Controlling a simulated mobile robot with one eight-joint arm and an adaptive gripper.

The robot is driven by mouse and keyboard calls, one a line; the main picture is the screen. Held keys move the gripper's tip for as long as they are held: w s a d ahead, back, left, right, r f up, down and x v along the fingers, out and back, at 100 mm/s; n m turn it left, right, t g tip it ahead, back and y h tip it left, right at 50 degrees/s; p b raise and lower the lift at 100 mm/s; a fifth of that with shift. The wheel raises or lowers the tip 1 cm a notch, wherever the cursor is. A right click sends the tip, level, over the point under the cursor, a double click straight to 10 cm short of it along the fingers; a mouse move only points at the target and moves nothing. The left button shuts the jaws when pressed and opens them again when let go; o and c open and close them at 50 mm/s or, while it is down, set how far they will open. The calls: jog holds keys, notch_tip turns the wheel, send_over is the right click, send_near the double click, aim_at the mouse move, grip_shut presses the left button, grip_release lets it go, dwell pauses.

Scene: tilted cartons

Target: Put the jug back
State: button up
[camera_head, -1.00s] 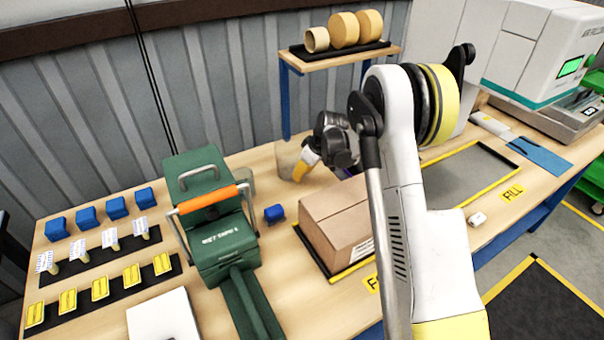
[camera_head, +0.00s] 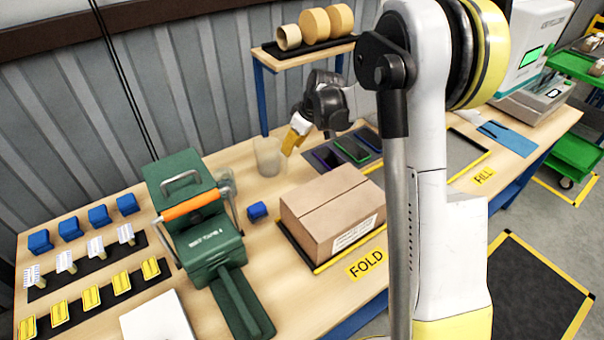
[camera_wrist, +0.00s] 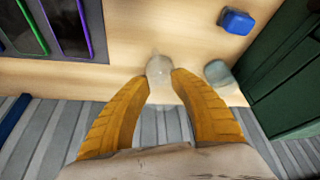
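The jug (camera_head: 268,156) is a pale, see-through vessel standing upright on the wooden bench, behind the blue block and left of the carton. My gripper (camera_head: 291,148) has yellow-orange fingers and hangs just right of and above the jug in the head view. In the wrist view the fingers (camera_wrist: 161,76) are spread apart, with the jug (camera_wrist: 159,66) showing beyond and between the tips. I see no firm grip on it. A second clear vessel (camera_wrist: 218,73) stands beside the green machine.
The green machine (camera_head: 205,235) with an orange handle stands left. A closed carton (camera_head: 330,210) sits on the fold mat. A small blue block (camera_head: 257,211) lies between them. Dark panels with coloured edges (camera_head: 352,149) lie right of the jug. A shelf (camera_head: 300,50) with rolls is behind.

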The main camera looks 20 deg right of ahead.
jog(key=s+a+r+m, duration=0.2)
jog(key=s+a+r, duration=0.1)
jog(key=s+r, duration=0.55)
jog(key=s+a+r+m+t+h, duration=0.1)
jog(key=s+a+r+m, duration=0.1)
jog(key=s, duration=1)
jog(key=s+a+r+m+t+h, duration=0.1)
jog(key=s+a+r+m+t, duration=0.1)
jog(key=s, duration=1)
jog(key=shift+a+r+h, duration=0.25)
jog(key=shift+h, duration=0.05)
jog(key=shift+s, duration=0.1)
